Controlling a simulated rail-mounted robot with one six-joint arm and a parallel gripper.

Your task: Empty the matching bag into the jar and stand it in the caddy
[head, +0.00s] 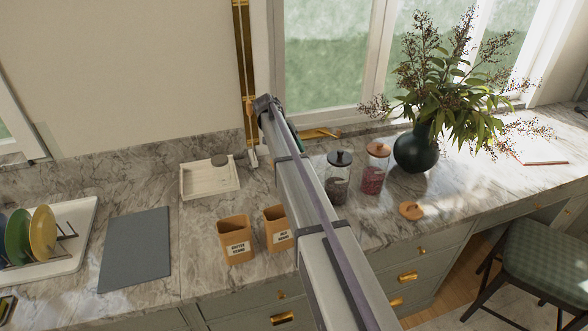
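Two orange-brown open-topped bags stand side by side on the marble counter. The left bag (236,241) has a white label that seems to read "coffee beans". The right bag (278,229) has a label too small to read surely. A glass jar with a dark lid (337,178) holds dark contents, and a jar with an orange lid (375,169) holds red contents. My arm crosses the middle of the view; my gripper is hidden or out of sight.
A loose orange lid (411,210) lies right of the jars. A dark vase with foliage (416,149) stands behind it. A grey mat (136,249) and a dish rack with plates (42,235) are at left. A stool (545,266) is at right.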

